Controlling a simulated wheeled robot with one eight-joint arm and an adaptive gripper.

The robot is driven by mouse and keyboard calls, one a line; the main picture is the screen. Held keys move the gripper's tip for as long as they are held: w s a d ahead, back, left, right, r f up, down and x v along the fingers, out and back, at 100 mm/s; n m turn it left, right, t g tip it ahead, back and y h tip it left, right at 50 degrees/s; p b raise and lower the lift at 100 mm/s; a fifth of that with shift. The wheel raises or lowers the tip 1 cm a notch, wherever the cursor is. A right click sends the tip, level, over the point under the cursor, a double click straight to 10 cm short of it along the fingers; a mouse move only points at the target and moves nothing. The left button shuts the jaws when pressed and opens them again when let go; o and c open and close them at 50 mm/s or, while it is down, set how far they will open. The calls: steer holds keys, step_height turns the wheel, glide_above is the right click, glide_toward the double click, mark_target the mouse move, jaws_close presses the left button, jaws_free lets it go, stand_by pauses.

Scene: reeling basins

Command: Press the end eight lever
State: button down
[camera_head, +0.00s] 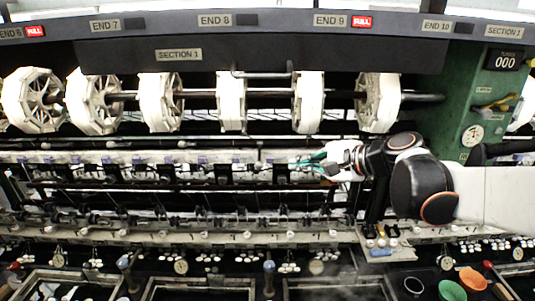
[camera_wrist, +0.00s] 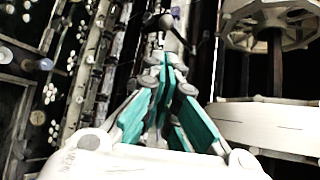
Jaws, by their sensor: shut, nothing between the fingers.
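The END 8 label (camera_head: 215,20) is on the dark overhead panel, left of centre. A long pale rail (camera_head: 200,157) with small blue-purple tags and dark fittings runs below the reels; I cannot tell for sure which lever there is end eight's. My gripper (camera_head: 296,164) has teal fingers pointing left and is in front of this rail, right of the END 8 label. In the wrist view my gripper (camera_wrist: 168,66) has its fingertips together with nothing between them.
White reels (camera_head: 231,100) hang on a horizontal shaft above the rail; one reel (camera_wrist: 270,22) is close at right in the wrist view. A green housing (camera_head: 475,100) stands at right. Basins (camera_head: 200,284) and bowls (camera_head: 452,289) are along the bottom. END 9 has a red FULL sign (camera_head: 361,22).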

mark_target(259, 156)
steer(key=p+x, duration=0.1)
steer(key=x, duration=0.9)
steer(key=shift+p, duration=0.3)
steer(key=shift+s+r+g, duration=0.15)
steer(key=shift+r+g, duration=0.15)
steer(key=shift+g, duration=0.1)
steer(key=shift+r+m+g+p, duration=0.3)
steer(key=shift+r+p, duration=0.05)
steer(key=shift+p, duration=0.05)
steer(key=shift+r+m+g, duration=0.3)
steer(key=shift+r+g, duration=0.2)
steer(key=shift+r, duration=1)
steer(key=shift+r+p, duration=0.5)
steer(key=shift+r, duration=0.2)
